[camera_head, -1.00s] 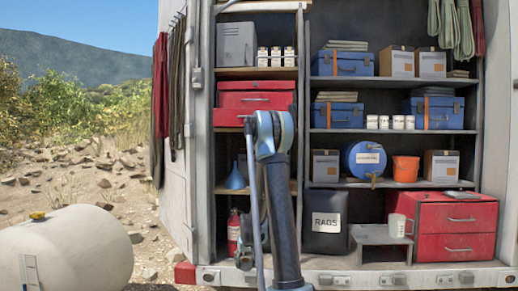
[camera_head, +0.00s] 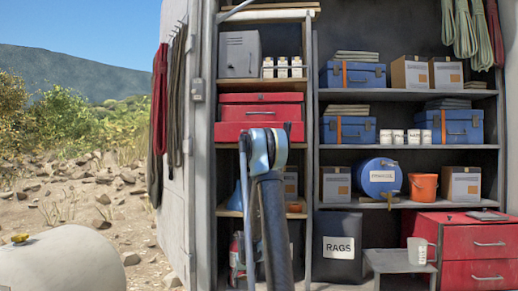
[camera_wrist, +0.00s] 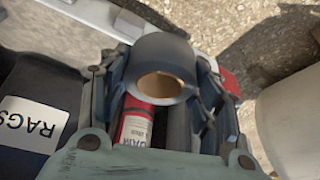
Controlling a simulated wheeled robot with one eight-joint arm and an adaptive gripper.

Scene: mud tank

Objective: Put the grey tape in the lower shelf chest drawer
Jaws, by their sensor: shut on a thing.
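My gripper (camera_wrist: 163,72) is shut on the grey tape (camera_wrist: 160,48), a thick roll with a tan core, in the wrist view. A finger is on each side of the roll, and it is held above the ground. In the head view my arm hides the gripper and the tape. Another red chest (camera_head: 475,236) stands low at the right, with two handled drawers that look closed.
A black RAGS bin (camera_head: 337,256) and a grey step (camera_head: 398,262) with a white cup (camera_head: 417,250) stand on the floor. A blue drum (camera_head: 378,180) and orange bucket (camera_head: 422,187) fill the shelf above. A white tank (camera_head: 60,265) is outside at left.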

